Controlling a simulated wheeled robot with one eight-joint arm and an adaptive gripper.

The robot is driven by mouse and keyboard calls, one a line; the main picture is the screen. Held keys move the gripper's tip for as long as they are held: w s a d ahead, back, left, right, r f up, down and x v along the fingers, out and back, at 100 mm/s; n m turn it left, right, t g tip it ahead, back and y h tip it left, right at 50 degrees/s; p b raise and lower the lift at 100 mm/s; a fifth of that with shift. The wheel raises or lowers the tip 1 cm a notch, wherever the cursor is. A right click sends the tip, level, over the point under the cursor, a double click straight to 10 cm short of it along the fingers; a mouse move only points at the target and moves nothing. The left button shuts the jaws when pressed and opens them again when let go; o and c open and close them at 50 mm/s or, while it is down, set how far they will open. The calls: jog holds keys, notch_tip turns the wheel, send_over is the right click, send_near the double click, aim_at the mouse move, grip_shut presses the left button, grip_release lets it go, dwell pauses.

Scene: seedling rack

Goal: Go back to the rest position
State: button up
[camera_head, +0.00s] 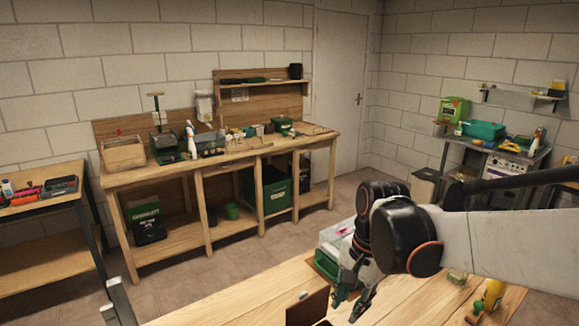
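My gripper (348,306) hangs above the near wooden table (408,300), at the bottom centre of the head view. Its fingers point down and look spread apart, with nothing seen between them. My arm reaches in from the right edge and bends down at a black joint. A clear container with a green base (328,262) stands just behind my gripper and is partly hidden by it. A brown wooden panel (307,308) stands left of my gripper, cut off by the lower frame edge.
A yellow bottle (495,293) and small items stand at the near table's right. A long workbench (235,160) with tools lines the back wall. A side bench (45,197) is at left, and a grey table (500,155) at right. Floor (225,270) is open between the benches.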

jog(key=s+d+r+n+t+h, duration=0.1)
jog(key=s+d+r+n+t, duration=0.3)
jog(key=s+n, duration=0.5)
jog(key=shift+s+d+r+t, duration=0.15)
jog(key=shift+s+d+t, duration=1)
jog(key=shift+d+t, duration=0.3)
